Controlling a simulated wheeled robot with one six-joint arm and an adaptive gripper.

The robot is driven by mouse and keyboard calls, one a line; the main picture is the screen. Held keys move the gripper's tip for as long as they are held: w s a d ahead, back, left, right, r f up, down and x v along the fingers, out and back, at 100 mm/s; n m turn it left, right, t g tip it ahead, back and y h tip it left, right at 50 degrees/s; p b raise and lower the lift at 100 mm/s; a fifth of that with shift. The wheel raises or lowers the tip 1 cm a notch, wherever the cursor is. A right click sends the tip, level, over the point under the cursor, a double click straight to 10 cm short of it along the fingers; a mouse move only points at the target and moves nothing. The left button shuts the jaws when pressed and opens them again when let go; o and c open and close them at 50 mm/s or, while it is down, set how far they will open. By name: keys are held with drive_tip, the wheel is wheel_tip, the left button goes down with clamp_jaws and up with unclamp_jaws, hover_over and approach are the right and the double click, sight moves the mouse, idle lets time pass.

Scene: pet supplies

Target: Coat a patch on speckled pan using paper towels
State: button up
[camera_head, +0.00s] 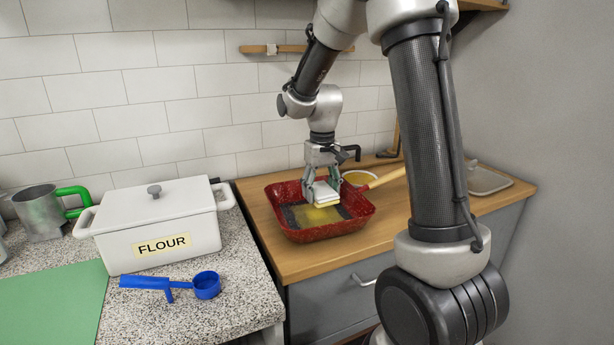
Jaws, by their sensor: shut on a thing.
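A red speckled pan (292,235) with a wooden handle stands on the wooden counter in the middle of the view. Its floor is dark, with a yellowish patch across the middle. My gripper (321,192) points down into the pan and is shut on a small white folded piece, which looks like the paper towels (324,195). The piece is at or just above the yellowish patch; I cannot tell whether it touches the floor of the pan.
A yellow-rimmed round dish (358,177) stands behind the pan. A white flour box (150,226), a blue scoop (172,286), a metal mug with a green handle (40,212) and a green mat (55,305) are on the stone counter at left. A grey tray (487,181) lies at right.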

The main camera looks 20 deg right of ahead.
sight(321, 189)
drive_tip(key=shift+r, duration=2.35)
